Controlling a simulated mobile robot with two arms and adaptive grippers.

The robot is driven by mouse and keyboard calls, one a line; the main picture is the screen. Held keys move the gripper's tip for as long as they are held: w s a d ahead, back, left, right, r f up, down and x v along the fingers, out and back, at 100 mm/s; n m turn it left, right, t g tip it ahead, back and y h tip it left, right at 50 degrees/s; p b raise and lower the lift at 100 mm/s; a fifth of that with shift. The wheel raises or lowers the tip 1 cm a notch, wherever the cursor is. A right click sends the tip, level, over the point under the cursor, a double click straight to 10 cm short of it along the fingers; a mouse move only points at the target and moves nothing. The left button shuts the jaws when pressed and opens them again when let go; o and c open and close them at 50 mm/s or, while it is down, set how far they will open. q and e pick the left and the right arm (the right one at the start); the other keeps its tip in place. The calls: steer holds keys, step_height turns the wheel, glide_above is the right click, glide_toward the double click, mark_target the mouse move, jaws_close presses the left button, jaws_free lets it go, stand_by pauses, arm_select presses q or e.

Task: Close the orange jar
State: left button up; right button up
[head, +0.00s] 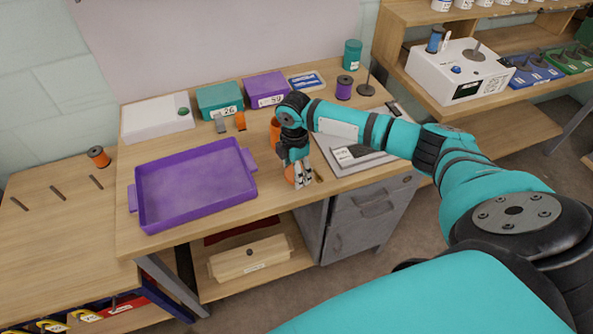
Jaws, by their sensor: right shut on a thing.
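My right gripper (303,184) points down at the front edge of the workbench, to the right of the purple tray. Its fingers are shut on a small round orange piece (289,175), which looks like the orange jar's lid; the fingers hide part of it. I cannot tell whether it touches the table. An orange body (275,131), which looks like the orange jar, stands just behind my right wrist and is mostly hidden by it. Its top cannot be made out. My left gripper is out of view.
The purple tray (196,186) is empty. Teal (220,98) and purple (266,88) labelled bins, a purple spool (344,88) and a teal jar (352,54) stand behind. A grey board (372,160) lies right of the gripper. An orange spool (98,156) is at left.

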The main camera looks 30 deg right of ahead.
steer(key=shift+r, duration=0.1)
steer(key=shift+r, duration=0.55)
step_height(320, 180, up, 2)
steer(key=shift+r+b, duration=0.2)
steer(key=shift+b, duration=0.25)
steer(key=s+a+r+b, duration=0.1)
steer(key=s+a, duration=0.1)
steer(key=s, duration=1.4)
steer(key=shift+a+r, duration=0.15)
steer(key=shift+a, duration=0.05)
